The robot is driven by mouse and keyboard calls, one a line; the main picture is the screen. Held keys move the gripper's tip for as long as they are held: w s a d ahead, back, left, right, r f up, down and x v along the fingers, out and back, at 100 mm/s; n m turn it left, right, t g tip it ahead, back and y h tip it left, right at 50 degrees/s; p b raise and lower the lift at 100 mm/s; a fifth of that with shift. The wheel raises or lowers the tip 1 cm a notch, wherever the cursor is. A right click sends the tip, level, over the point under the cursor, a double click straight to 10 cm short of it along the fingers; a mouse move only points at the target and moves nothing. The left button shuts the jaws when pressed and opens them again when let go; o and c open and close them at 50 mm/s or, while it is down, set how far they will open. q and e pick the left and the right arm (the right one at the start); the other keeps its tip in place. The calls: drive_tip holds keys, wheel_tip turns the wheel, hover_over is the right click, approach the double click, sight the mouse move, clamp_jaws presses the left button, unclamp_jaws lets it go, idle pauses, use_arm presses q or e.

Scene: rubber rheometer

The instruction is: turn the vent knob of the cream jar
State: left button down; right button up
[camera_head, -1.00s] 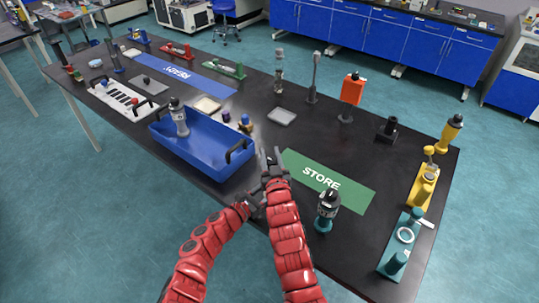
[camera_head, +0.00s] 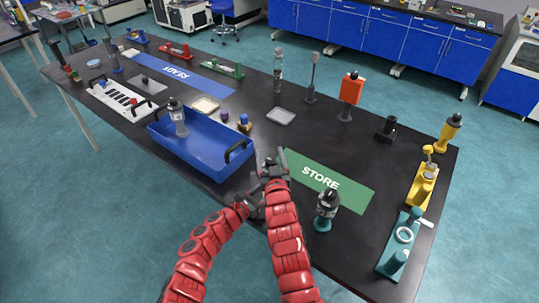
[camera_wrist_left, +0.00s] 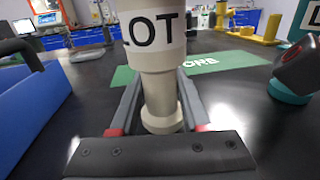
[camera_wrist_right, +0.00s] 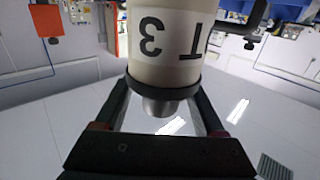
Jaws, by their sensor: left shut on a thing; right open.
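The cream jar (camera_wrist_left: 150,62) is upright in the left wrist view, with a black-on-white "LOT" label. My left gripper (camera_wrist_left: 155,112) is shut on its narrower lower stem. In the right wrist view the jar (camera_wrist_right: 165,50) looks upside down, with "3" and "T" readable. Its short grey metallic end, apparently the vent knob (camera_wrist_right: 165,106), lies between the open fingers of my right gripper (camera_wrist_right: 163,112); contact is unclear. In the head view my right gripper (camera_head: 272,170) is close beside my left gripper (camera_head: 255,200) at the table's front edge. The jar is mostly hidden there.
A blue tray (camera_head: 190,160) holding a grey jar stands to the left. The green STORE mat (camera_head: 345,190) lies to the right, with a dark-topped jar (camera_head: 327,205) on a teal base at its front edge. Yellow and teal fixtures stand at the right end.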

drive_tip(key=s+d, duration=0.1)
drive_tip(key=s, duration=1)
drive_tip(key=shift+s+d, duration=0.3)
drive_tip(key=shift+d, duration=0.1)
use_arm(q)
drive_tip(key=shift+c, duration=1.5)
unclamp_jaws()
drive_tip(key=shift+s, duration=0.1)
